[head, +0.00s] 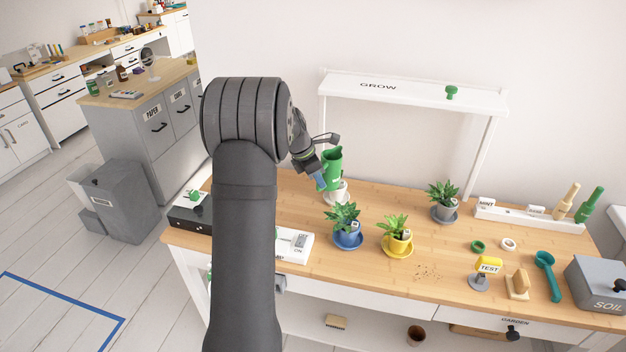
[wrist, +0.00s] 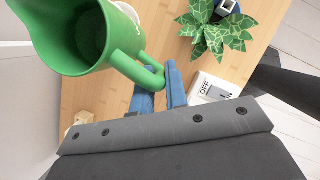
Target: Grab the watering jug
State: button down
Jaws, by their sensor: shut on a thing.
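The green watering jug (head: 332,168) is near the back of the desk in the head view, close to the left post of the GROW frame. In the wrist view the jug (wrist: 88,40) fills the upper left, with its handle toward me. My gripper (wrist: 160,82) has its blue fingers shut on the jug's handle. In the head view my gripper (head: 319,180) is at the left side of the jug, partly hidden by my arm. The jug appears in front of or above a white pot (head: 340,192); I cannot tell if they touch.
Potted plants in a blue pot (head: 347,236), a yellow pot (head: 397,240) and a grey pot (head: 444,210) stand nearby. The white GROW shelf (head: 415,92) rises behind. A white switch box (head: 294,246) lies at the left front. A teal scoop (head: 547,272) and a SOIL box (head: 600,285) are at right.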

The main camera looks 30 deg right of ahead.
jog(key=shift+s+d+r, duration=0.2)
jog(key=shift+s, duration=0.15)
dwell(1.0)
